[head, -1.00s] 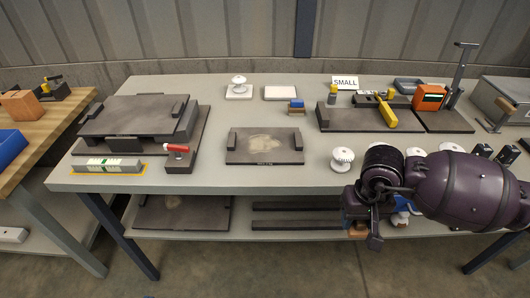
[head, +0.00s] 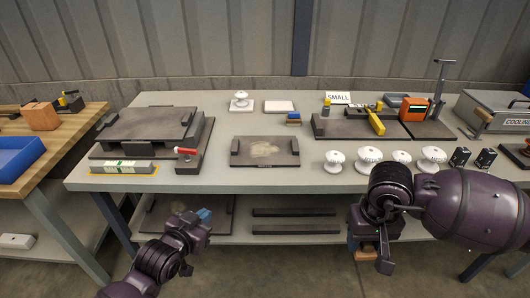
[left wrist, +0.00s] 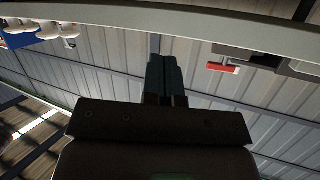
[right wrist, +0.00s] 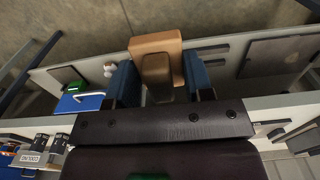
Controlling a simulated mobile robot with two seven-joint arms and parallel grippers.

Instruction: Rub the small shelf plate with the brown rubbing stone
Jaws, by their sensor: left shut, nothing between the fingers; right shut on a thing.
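The brown rubbing stone (right wrist: 155,43) is a tan-brown block with a darker part, held between the blue fingers of my right gripper (right wrist: 160,82). In the head view this gripper (head: 366,250) is in front of the table edge, with the stone (head: 362,256) partly hidden. A dark plate (head: 283,158) with a pale dusty patch and raised end blocks lies mid-table, apart from the stone; its front label is unreadable. I cannot tell if it is the small shelf plate. My left gripper (head: 203,216) is shut and empty, low before the table; its fingers show in the left wrist view (left wrist: 165,75).
A larger dark plate stack (head: 150,125) and a red-handled tool (head: 187,151) are at left. White insulators (head: 368,157) line the front right. A "SMALL" sign (head: 338,97) stands behind a tool tray. Another dark plate (head: 165,218) lies on the lower shelf.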

